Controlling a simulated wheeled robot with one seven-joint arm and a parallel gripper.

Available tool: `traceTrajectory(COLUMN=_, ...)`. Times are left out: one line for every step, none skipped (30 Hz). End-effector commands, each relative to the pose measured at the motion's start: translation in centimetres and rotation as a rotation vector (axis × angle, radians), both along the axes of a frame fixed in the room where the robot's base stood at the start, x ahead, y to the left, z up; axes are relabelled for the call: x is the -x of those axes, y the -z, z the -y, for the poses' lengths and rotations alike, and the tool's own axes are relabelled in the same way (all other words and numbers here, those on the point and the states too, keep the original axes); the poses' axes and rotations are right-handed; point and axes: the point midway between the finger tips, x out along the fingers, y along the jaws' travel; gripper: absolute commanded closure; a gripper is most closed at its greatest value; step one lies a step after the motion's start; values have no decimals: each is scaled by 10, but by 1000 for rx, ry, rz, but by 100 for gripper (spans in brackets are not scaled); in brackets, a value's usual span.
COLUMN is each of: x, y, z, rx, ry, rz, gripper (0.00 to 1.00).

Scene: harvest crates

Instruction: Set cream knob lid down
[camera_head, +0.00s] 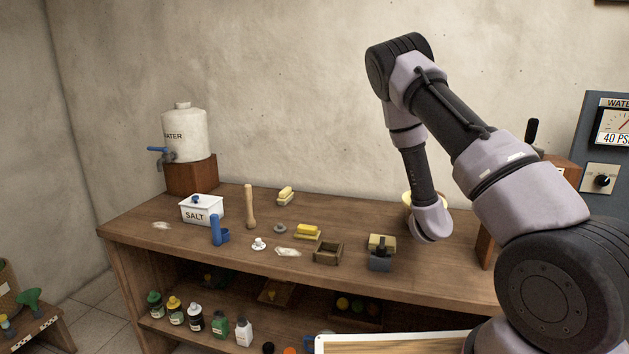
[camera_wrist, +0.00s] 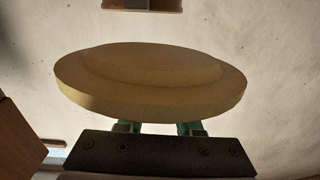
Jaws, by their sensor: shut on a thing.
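The cream lid (camera_wrist: 150,85) is a wide, round disc with a raised centre and fills the middle of the wrist view. My gripper (camera_wrist: 158,128) is shut on the near edge side of it, with its green fingers partly hidden beneath the lid. Its knob cannot be made out. In the camera_head view, a pale cream rim (camera_head: 408,197) shows behind the last links of my arm, above the back right of the bench. It seems to be the same lid, mostly hidden there. The gripper's fingers are hidden in that view.
The wooden bench (camera_head: 345,283) carries a salt box (camera_head: 202,212), a wooden pestle (camera_head: 249,208), yellow butter blocks (camera_head: 307,230), a small wooden box (camera_head: 327,253) and a grey-based block (camera_head: 380,262). A water jug (camera_head: 185,135) stands at the back left.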

Motion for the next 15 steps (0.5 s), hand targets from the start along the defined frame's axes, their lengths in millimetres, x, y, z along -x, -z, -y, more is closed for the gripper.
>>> traceTrajectory(x=5, y=9, z=-10, rx=-1, ry=-45, rz=-5, gripper=100)
traceTrajectory(x=7, y=13, z=-17, rx=-1, ry=-76, rz=-5, gripper=100)
traceTrajectory(x=11, y=18, z=-26, rx=-2, ry=-114, rz=-4, gripper=100)
traceTrajectory(x=13, y=21, z=-33, rx=-2, ry=-142, rz=-4, gripper=100)
traceTrajectory(x=15, y=23, z=-39, rx=-2, ry=-166, rz=-4, gripper=100)
traceTrajectory(x=18, y=26, z=-46, rx=-2, ry=-193, rz=-3, gripper=100)
traceTrajectory(x=20, y=27, z=-50, rx=-1, ry=-210, rz=-2, gripper=100)
traceTrajectory(x=22, y=28, z=-54, rx=0, ry=-225, rz=-2, gripper=100)
traceTrajectory(x=26, y=28, z=-57, rx=0, ry=-239, rz=-1, gripper=100)
traceTrajectory(x=30, y=26, z=-60, rx=0, ry=-247, rz=0, gripper=100)
traceTrajectory(x=36, y=24, z=-61, rx=-1, ry=-252, rz=-1, gripper=100)
traceTrajectory(x=45, y=20, z=-62, rx=-1, ry=-257, rz=0, gripper=100)
traceTrajectory(x=52, y=17, z=-62, rx=-1, ry=-257, rz=1, gripper=100)
traceTrajectory(x=58, y=14, z=-63, rx=0, ry=-259, rz=0, gripper=100)
traceTrajectory(x=65, y=10, z=-63, rx=0, ry=-259, rz=0, gripper=100)
